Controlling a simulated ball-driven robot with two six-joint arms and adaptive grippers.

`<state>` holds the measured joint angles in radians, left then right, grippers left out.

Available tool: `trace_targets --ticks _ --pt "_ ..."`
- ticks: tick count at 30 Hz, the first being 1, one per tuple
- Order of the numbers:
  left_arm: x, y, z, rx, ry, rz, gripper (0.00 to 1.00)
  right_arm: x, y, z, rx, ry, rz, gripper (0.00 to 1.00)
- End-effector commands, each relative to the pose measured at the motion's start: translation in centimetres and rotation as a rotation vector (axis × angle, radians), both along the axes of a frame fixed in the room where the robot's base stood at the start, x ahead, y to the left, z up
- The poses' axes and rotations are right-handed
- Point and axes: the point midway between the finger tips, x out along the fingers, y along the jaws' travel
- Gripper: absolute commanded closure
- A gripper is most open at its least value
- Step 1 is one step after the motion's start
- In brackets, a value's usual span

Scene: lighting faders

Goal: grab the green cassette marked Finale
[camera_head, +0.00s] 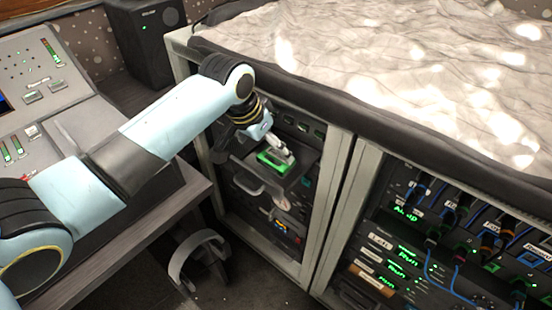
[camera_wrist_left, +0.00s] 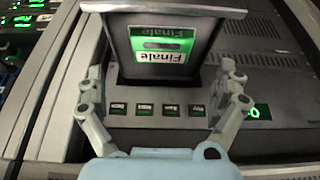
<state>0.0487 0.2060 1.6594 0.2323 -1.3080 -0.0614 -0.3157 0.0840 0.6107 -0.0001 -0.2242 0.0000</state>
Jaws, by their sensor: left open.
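The green cassette (camera_wrist_left: 163,50) marked Finale sits in a dark open holder on the deck. Its label reads upside down in the left wrist view. In the head view the green cassette (camera_head: 271,163) shows partly behind my gripper. My left gripper (camera_wrist_left: 160,76) is open, with one finger on each side of the holder and visible space between each finger and the cassette. In the head view my left gripper (camera_head: 279,149) is just above the cassette. My right gripper is not in view.
A row of dark buttons (camera_wrist_left: 158,109) with green lettering lies below the holder. A second rack (camera_head: 430,240) with cables stands at right. A padded surface with a pale rumpled cover (camera_head: 400,70) lies above the racks. A mixing desk (camera_head: 60,90) is at left.

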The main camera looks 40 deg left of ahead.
Motion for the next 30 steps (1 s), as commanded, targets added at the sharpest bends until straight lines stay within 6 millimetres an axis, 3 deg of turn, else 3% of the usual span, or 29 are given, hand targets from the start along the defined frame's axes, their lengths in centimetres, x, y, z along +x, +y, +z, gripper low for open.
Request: trace_targets --ticks 10,15,23,30 --pt "1.6 0.0 -3.8 0.000 0.002 0.001 0.00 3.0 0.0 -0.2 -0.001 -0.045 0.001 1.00" --pt "2.4 0.0 -5.8 0.000 0.001 0.001 0.00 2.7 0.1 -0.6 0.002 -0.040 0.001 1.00" --pt "2.5 0.0 -6.1 0.001 0.000 -0.001 0.00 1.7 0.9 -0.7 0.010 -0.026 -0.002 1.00" --pt "2.5 0.0 -6.1 0.001 0.001 -0.001 0.30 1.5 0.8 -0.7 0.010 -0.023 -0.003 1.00"
